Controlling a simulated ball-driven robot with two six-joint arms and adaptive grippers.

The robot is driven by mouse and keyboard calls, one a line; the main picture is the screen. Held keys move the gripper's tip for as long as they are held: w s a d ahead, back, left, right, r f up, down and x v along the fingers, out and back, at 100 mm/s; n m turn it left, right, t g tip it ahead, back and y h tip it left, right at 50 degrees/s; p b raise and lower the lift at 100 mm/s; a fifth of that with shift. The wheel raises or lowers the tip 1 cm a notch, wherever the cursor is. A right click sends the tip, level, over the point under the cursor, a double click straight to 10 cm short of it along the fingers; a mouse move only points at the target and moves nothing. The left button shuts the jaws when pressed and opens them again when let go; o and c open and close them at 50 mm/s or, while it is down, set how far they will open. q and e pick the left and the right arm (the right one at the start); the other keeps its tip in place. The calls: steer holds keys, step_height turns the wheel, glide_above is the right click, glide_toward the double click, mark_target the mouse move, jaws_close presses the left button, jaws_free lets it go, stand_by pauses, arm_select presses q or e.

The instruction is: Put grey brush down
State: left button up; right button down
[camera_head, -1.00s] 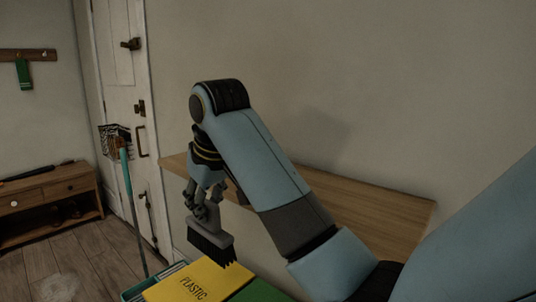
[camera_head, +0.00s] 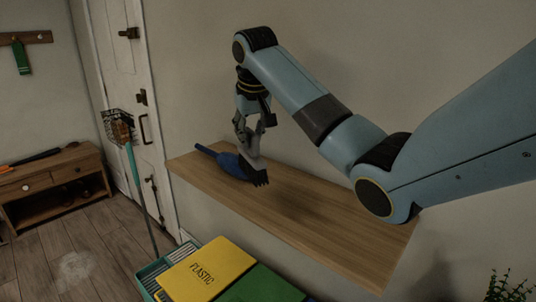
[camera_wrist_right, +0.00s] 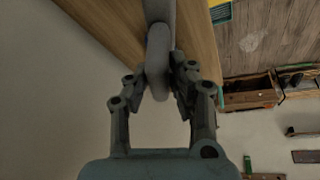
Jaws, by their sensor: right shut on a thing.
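My right gripper (camera_head: 249,138) is shut on the grey brush (camera_head: 254,166), which has a grey handle and black bristles. It holds the brush over the wooden wall shelf (camera_head: 330,215), beside a blue object with a handle (camera_head: 228,160) lying on the shelf. I cannot tell whether the bristles touch the shelf. In the right wrist view, the grey brush (camera_wrist_right: 158,62) is between the fingers, with the wooden shelf (camera_wrist_right: 105,28) behind it. My left gripper is not in view.
Below the shelf stand bins with a yellow lid (camera_head: 207,268) marked PLASTIC and a green lid (camera_head: 262,285). A teal pole (camera_head: 142,200) leans near the white door (camera_head: 118,70). A wooden bench (camera_head: 52,185) stands at the left. The shelf's right part is bare.

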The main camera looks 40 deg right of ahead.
steer(key=s+d+f+p, duration=0.1)
steer(key=d+f+p, duration=0.1)
steer(key=d+f, duration=0.2)
step_height(320, 180, down, 3)
steer(key=shift+d+r, duration=0.1)
steer(key=shift+d, duration=0.1)
steer(key=c, duration=1.2)
jaws_free()
steer(key=shift+s, duration=0.1)
steer(key=shift+o, duration=0.2)
steer(key=b+v, duration=0.1)
steer(key=v, duration=1.1)
